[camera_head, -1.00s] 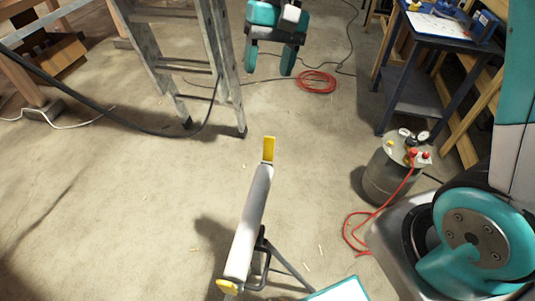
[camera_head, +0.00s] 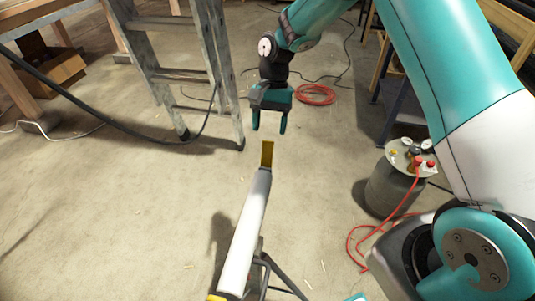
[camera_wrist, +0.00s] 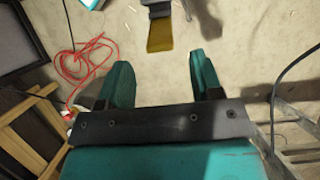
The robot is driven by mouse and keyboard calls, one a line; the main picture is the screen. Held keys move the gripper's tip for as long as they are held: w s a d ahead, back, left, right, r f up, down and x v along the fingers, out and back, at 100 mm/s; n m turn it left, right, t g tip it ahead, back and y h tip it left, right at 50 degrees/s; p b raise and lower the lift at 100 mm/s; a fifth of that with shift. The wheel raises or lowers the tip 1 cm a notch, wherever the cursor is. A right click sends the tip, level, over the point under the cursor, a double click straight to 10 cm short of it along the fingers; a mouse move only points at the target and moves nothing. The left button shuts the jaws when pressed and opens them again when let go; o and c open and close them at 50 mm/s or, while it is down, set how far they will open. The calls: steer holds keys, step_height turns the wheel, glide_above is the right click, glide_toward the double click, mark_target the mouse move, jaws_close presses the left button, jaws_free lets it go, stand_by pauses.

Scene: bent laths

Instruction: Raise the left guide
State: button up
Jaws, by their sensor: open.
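The roller stand (camera_head: 247,225) stands on the floor, with a long white roller running away from me. A yellow upright guide (camera_head: 267,154) is at its far end, and another yellow guide (camera_head: 216,297) is partly cut off at its near end. My gripper (camera_head: 268,128) is open and empty, just above and beyond the far guide. In the wrist view, the far yellow guide (camera_wrist: 160,36) lies ahead of the gap between my open fingers (camera_wrist: 158,82), apart from them. I cannot tell from these views which guide is the left one.
A metal stepladder (camera_head: 185,75) stands at the left, with a dark cable across the floor. A grey tank (camera_head: 389,188) with a red hose is at the right. A coiled red hose (camera_head: 315,94) lies behind my gripper. Floor left of the stand is clear.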

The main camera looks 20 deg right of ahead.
mark_target(266, 162)
steer(key=x, duration=0.7)
steer(key=shift+s+a+f, duration=0.1)
steer(key=shift+s+f, duration=0.1)
steer(key=shift+f, duration=0.15)
